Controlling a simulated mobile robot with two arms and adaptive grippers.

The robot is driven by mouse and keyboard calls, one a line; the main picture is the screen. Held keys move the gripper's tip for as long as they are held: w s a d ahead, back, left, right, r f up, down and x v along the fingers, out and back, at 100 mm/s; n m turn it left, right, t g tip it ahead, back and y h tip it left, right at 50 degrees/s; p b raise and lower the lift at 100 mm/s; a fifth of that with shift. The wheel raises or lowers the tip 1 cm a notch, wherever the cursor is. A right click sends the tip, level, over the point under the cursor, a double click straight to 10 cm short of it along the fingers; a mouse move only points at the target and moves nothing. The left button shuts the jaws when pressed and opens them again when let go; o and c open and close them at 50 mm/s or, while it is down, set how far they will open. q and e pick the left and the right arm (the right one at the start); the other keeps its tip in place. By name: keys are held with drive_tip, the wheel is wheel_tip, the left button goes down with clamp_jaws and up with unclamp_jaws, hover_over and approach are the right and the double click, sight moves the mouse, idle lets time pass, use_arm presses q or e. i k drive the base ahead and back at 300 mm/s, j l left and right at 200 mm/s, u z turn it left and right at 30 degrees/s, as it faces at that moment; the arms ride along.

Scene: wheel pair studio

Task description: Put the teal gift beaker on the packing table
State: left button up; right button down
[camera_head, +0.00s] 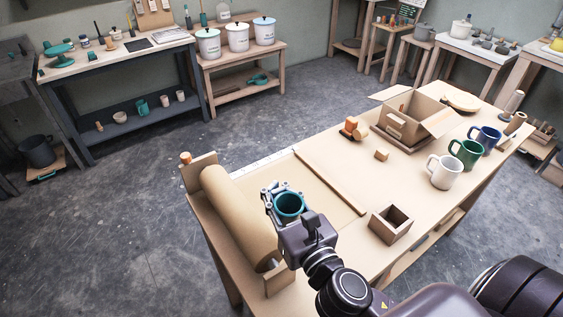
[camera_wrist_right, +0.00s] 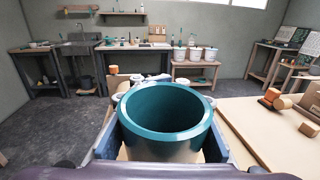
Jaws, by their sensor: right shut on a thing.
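The teal gift beaker (camera_head: 289,205) is upright between the fingers of my right gripper (camera_head: 277,200), over the near left part of the packing table (camera_head: 322,188). My right gripper is shut on it. In the right wrist view the beaker (camera_wrist_right: 166,110) fills the middle, its open rim facing up and its inside empty. Its base is hidden, so I cannot tell whether it touches the table. My left gripper is not in view.
A brown paper roll (camera_head: 238,212) lies just left of the beaker. A small wooden box (camera_head: 390,224) stands to the right. White (camera_head: 444,171), green (camera_head: 465,153) and blue (camera_head: 485,139) mugs and an open carton (camera_head: 412,117) are farther along the table.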

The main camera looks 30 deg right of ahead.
sight(341, 154)
drive_tip(key=k+l+u, duration=0.25)
drive_tip(key=k, duration=0.3)
drive_tip(key=l+u, duration=0.2)
drive_tip(key=l, duration=0.6)
drive_tip(key=l+u, duration=0.2)
drive_tip(key=l, duration=1)
drive_tip(key=i+u, duration=0.05)
